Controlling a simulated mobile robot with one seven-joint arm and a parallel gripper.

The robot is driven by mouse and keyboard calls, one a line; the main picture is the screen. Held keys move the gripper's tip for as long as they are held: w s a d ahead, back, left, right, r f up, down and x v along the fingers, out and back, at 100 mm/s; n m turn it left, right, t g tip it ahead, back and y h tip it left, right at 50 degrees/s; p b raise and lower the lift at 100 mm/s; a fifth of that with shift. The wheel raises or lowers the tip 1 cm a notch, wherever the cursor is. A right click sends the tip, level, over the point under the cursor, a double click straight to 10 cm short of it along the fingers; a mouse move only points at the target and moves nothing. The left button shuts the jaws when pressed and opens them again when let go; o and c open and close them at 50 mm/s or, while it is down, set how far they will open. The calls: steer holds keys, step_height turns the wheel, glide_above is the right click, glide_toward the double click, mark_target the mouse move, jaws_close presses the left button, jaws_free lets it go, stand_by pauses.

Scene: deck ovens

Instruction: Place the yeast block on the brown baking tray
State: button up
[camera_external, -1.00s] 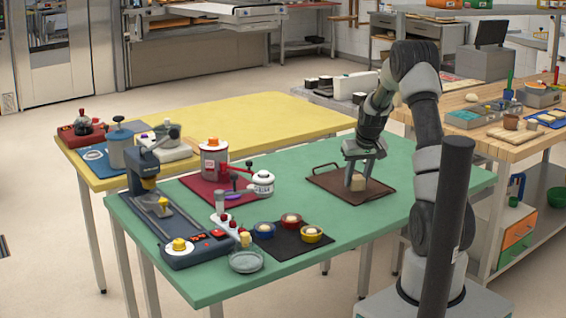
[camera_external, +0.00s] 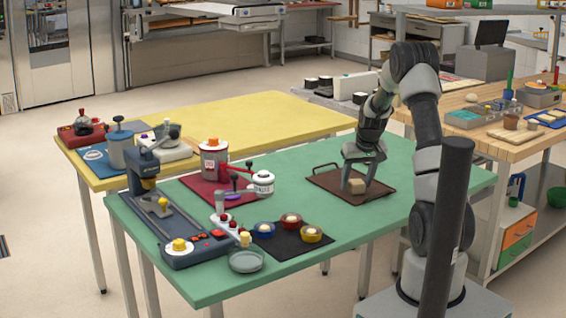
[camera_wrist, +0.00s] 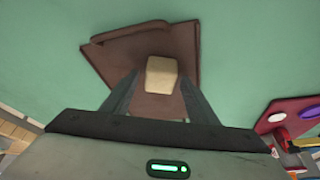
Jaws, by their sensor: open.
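The yeast block (camera_external: 357,186) is a small beige cube resting on the brown baking tray (camera_external: 326,180), which lies on the green table. My gripper (camera_external: 357,187) is open at the tray, with its fingers around or just above the block. In the wrist view the block (camera_wrist: 161,75) shows just beyond and between the spread fingertips of my gripper (camera_wrist: 158,86). The tray (camera_wrist: 185,38) shows around and behind it, with its handle at the upper left. I cannot tell whether either finger touches the block.
A black mat (camera_external: 283,246) with several small bowls lies left of the tray. A press-like machine (camera_external: 180,225) and a red mat (camera_external: 205,200) with containers fill the table's left side. Green table surface around the tray is clear. A yellow table (camera_external: 260,115) stands behind.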

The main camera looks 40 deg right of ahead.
steer(key=p+v, duration=0.1)
steer(key=v, duration=1)
steer(key=shift+s+a+r+p, duration=0.15)
steer(key=shift+s+r+p, duration=0.1)
steer(key=shift+r+p, duration=0.1)
steer(key=shift+f, duration=0.1)
steer(key=s+a+r+n+t, duration=0.1)
steer(key=s+a+r+n, duration=0.1)
steer(key=s+a+r, duration=0.6)
steer(key=s+a+r+n+t, duration=0.15)
steer(key=a+r, duration=0.35)
steer(key=a, duration=0.7)
steer(key=s+a+f+n+y, duration=0.1)
steer(key=s+a, duration=0.2)
steer(key=s, duration=0.4)
steer(key=s+a+f+y, duration=0.1)
steer(key=s+a, duration=0.1)
steer(key=s, duration=0.6)
step_height(320, 180, up, 17)
steer(key=p, duration=1.7)
steer(key=shift+w+f+g, duration=0.15)
steer(key=shift+g, duration=0.3)
steer(key=shift+a, duration=0.1)
